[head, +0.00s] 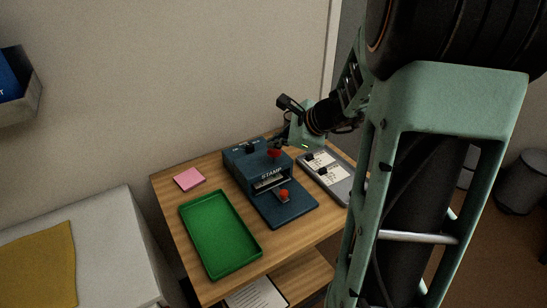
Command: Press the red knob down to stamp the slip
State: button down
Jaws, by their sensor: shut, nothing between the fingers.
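The blue stamp machine (248,159) stands on the wooden bench, with the word STAMP on its front. One red knob (274,153) is on its top right, partly hidden by my gripper. A second red piece (283,195) sits on the blue base plate in front. A white slip (271,181) shows in the machine's front opening. My gripper (276,147) is shut and empty, over the top of the machine, right at the upper red knob. I cannot tell whether it touches the knob.
A green tray (256,262) lies left of the machine, with a pink pad (189,179) behind it. A grey board (341,189) with white cards lies to the right. A wall rises behind the wooden bench (167,195).

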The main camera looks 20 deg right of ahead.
aim_at(275, 154)
notch_tip(275, 154, up, 6)
jog(key=p, duration=0.4)
jog(key=shift+p, duration=0.3)
jog(key=shift+f, duration=0.1)
dwell(0.3)
